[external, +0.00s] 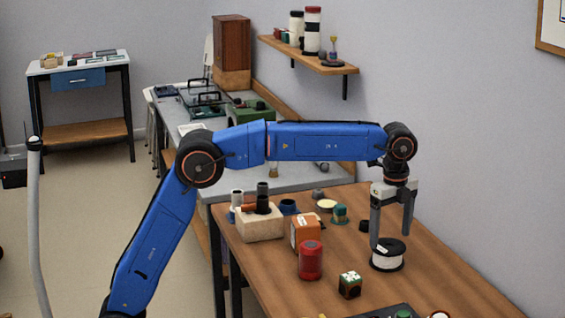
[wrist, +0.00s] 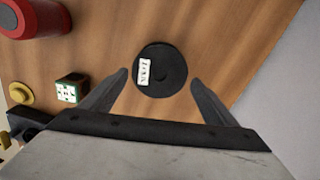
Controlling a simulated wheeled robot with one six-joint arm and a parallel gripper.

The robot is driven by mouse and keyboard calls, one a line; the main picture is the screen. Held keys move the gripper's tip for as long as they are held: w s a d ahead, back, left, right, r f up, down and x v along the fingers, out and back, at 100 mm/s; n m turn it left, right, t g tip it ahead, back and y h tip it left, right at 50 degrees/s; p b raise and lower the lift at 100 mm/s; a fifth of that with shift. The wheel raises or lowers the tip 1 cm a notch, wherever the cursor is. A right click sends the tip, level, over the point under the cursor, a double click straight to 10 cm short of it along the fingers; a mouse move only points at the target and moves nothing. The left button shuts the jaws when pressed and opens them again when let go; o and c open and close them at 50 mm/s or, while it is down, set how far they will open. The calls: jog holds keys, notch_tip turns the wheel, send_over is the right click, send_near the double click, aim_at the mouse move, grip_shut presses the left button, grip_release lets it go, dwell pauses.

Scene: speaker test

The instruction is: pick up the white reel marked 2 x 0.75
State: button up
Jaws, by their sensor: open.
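The white reel (external: 387,259) has black end discs and stands flat on the wooden table, on its right part, in the external view. In the wrist view its round black top (wrist: 166,73) shows a small white label, whose text is too small to read with certainty. My gripper (external: 392,238) is open and points down over the reel. In the wrist view my gripper's fingertips (wrist: 158,75) are spread to the left and right of the reel's near edge. The fingers hold nothing.
A red cylinder (external: 311,260), a small green-and-white topped cube (external: 350,285) and an orange-brown box (external: 305,231) stand left of the reel. A pale wooden block (external: 260,224) is farther left. The table (external: 450,275) is bare to the right of the reel, towards the wall.

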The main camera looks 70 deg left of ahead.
aim_at(389, 246)
jog(key=shift+f, duration=2.8)
jog(key=shift+c, duration=0.3)
jog(key=c, duration=0.8)
jog(key=shift+r, duration=0.15)
